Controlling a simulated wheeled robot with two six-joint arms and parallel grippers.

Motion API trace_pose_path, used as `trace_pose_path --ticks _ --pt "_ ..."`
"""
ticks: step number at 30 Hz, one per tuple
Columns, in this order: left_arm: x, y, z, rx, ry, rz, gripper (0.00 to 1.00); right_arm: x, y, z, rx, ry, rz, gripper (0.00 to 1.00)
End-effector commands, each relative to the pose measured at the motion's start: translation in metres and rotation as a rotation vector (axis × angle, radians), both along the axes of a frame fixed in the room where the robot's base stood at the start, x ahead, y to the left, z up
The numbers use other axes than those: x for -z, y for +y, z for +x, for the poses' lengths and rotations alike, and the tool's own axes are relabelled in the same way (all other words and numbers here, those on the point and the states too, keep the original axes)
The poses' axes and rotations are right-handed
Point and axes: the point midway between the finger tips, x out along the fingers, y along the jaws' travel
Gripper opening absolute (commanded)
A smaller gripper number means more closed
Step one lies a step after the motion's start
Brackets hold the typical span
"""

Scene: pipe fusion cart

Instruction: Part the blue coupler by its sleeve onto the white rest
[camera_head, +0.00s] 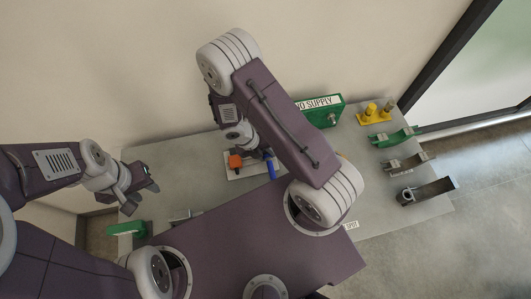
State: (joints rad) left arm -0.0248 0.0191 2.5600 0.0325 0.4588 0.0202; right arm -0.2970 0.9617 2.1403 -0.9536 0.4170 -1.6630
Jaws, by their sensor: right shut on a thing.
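The blue coupler (269,169) is a small blue upright piece near the middle of the cart top, just below my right wrist. My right gripper (265,155) reaches down to it from above and is shut on it. The fingertips are mostly hidden by my arm and wrist, and the sleeve cannot be made out. A pale white plate (260,180), which may be the white rest, lies under the coupler and an orange block (235,161). Whether the coupler touches the plate is unclear. My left gripper (138,189) is open and empty over the cart's left end.
A green supply box (319,110) stands at the back. Yellow fittings (376,113) are at the back right. A green holder (396,136) and dark grey holders (426,191) line the right edge. A green piece (126,229) is at the left front. My body hides the front middle.

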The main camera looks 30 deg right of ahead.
Motion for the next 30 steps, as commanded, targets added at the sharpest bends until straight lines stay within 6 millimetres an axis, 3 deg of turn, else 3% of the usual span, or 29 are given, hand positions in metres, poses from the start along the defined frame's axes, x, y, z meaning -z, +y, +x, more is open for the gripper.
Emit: trace_pose_path --ticks 14,15,17,30 --pt "0.005 0.0 0.0 0.0 0.0 0.0 0.36 0.0069 -0.0001 -0.0002 0.0 0.0 0.0 0.0" --pt "0.0047 0.0 0.0 0.0 0.0 0.0 0.36 0.0066 -0.0001 -0.0001 0.0 0.0 0.0 0.37" --pt "0.0044 0.0 0.0001 0.0 0.0 0.0 0.36 0.0063 0.0 0.0 0.0 0.0 0.0 0.54" --pt "0.0051 0.0 0.0 0.0 0.0 0.0 0.36 0.0078 0.0014 -0.0002 -0.001 0.001 0.004 0.57"
